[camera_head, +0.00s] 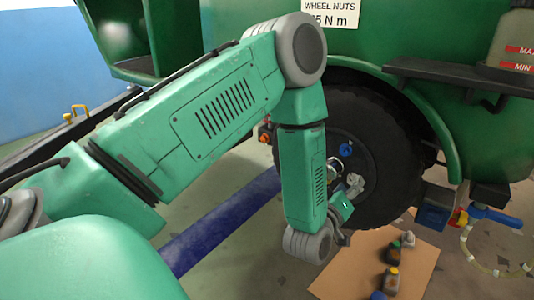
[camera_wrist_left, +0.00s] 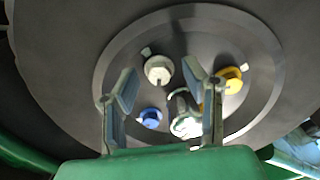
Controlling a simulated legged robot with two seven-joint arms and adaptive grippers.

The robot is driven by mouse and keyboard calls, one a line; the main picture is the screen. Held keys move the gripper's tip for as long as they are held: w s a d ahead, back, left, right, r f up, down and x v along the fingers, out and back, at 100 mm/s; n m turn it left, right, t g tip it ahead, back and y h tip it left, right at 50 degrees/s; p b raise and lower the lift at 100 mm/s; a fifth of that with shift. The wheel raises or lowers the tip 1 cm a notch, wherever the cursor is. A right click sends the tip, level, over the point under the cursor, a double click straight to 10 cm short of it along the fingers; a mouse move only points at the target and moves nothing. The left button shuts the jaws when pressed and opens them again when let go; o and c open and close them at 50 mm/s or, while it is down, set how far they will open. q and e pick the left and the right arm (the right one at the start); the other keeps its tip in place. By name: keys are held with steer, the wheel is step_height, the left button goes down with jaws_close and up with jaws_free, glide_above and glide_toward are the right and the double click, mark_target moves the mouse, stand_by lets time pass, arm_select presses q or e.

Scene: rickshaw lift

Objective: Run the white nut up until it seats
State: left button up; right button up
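The white nut (camera_wrist_left: 158,69) is on the wheel hub face (camera_wrist_left: 200,45) in the left wrist view. In the head view it shows as a pale lump (camera_head: 355,183) low on the wheel. My left gripper (camera_wrist_left: 162,82) is open, its two fingers apart on either side of the white nut in the picture. I cannot tell whether they reach around it, and no contact shows. In the head view my left gripper (camera_head: 345,200) is small, just below the nut and partly hidden by my forearm. My right gripper is in neither view.
A blue nut (camera_wrist_left: 150,118), a yellow nut (camera_wrist_left: 230,78) and a shiny metal cylinder (camera_wrist_left: 182,108) are close to the fingers. The black tyre (camera_head: 385,135) sits under the green fender. A brown board (camera_head: 365,262) with small bottles lies on the floor below.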

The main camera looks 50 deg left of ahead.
arm_select(q)
steer(key=s+d+f+m+g+h+p, duration=0.1)
steer(key=s+f+m+g+p, duration=0.1)
steer(key=s, duration=0.8)
steer(key=s+d+f+m+g+h+p, duration=0.1)
steer(key=s+m+g+p, duration=0.4)
steer(key=s, duration=0.5)
steer(key=s+d+f+m+g+h+p, duration=0.2)
steer(key=s+f+m+g+p, duration=0.1)
steer(key=s+g+p, duration=0.4)
steer(key=s+p, duration=0.1)
steer(key=s, duration=0.2)
steer(key=shift+d+f, duration=0.15)
steer(key=shift+f, duration=0.15)
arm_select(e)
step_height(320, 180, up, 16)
arm_select(q)
steer(key=shift+s, duration=0.1)
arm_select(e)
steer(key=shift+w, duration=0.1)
arm_select(q)
steer(key=shift+c, duration=1.4)
